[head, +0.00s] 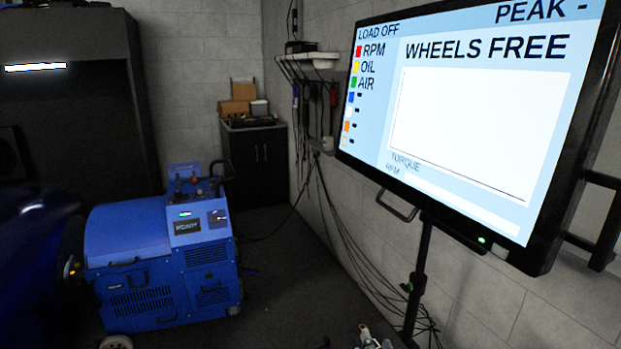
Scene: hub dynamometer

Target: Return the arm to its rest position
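A small grey part, which looks like the top of my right gripper (370,340), shows at the bottom edge, right of centre. It is cut off by the frame, so I cannot see its fingers clearly or whether it holds anything. My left gripper is not in view. The blue dynamometer unit (150,245) stands on the floor at the left, well apart from that grey part. The large screen (470,110) at the right reads "WHEELS FREE" and "LOAD OFF", with an empty graph.
The screen stands on a black pole (415,285) just right of the grey part. Cables (350,240) hang along the block wall behind. A dark cabinet (255,165) with boxes stands in the far corner. Dark floor (290,285) between the blue unit and the wall is mostly clear.

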